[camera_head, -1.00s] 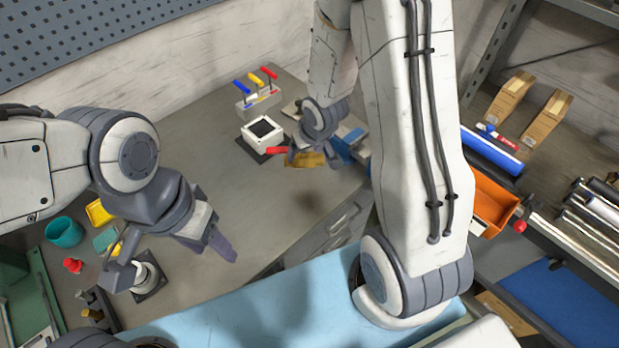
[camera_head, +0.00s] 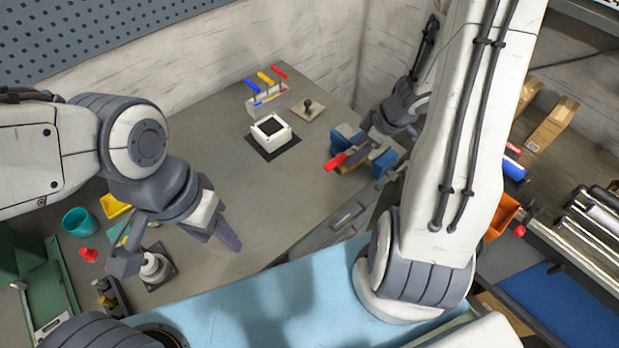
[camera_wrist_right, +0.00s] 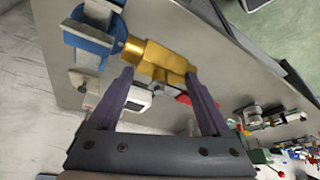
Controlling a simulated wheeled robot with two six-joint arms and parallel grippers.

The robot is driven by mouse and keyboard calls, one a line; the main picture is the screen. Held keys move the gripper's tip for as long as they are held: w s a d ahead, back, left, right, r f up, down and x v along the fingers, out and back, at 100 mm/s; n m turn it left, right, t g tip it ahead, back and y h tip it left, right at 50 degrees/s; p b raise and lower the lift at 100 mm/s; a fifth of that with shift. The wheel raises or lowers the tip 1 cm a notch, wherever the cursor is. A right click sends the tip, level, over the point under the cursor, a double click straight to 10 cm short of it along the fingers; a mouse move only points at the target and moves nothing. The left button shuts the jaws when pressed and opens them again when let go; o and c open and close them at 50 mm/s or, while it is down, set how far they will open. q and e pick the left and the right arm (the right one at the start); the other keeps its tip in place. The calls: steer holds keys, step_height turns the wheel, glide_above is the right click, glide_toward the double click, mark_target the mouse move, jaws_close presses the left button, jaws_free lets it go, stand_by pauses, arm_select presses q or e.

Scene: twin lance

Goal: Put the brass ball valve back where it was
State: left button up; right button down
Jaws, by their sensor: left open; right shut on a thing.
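The brass ball valve (camera_wrist_right: 163,60) is a gold body with a red lever (camera_head: 334,162). My right gripper (camera_wrist_right: 158,76) is shut on it, with a finger at each side of the body in the right wrist view. The valve is at the blue vise (camera_head: 382,163) on the bench's right end. In the wrist view its left end overlaps the vise (camera_wrist_right: 88,40); I cannot tell whether it touches or sits between the jaws. In the head view my right wrist partly hides the body. My left gripper (camera_head: 218,236) is open and empty above the bench's front left.
A white box with a black top (camera_head: 270,132) stands mid-bench. Behind it are a rack of coloured levers (camera_head: 267,95) and a plate with a black knob (camera_head: 308,108). A teal cup (camera_head: 80,222) and a yellow tray (camera_head: 115,206) lie left.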

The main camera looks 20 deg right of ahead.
steer(key=w+a+f+b, duration=0.1)
steer(key=a+f+b, duration=0.1)
steer(key=a+f, duration=0.1)
steer(key=w+a+f+b, duration=0.2)
steer(key=a+f+b, duration=0.1)
steer(key=f, duration=0.1)
steer(key=w+a+f+b, duration=0.2)
steer(key=a+f+b, duration=0.1)
steer(key=a+f, duration=0.1)
steer(key=shift+w, duration=0.25)
steer(key=shift+r, duration=0.1)
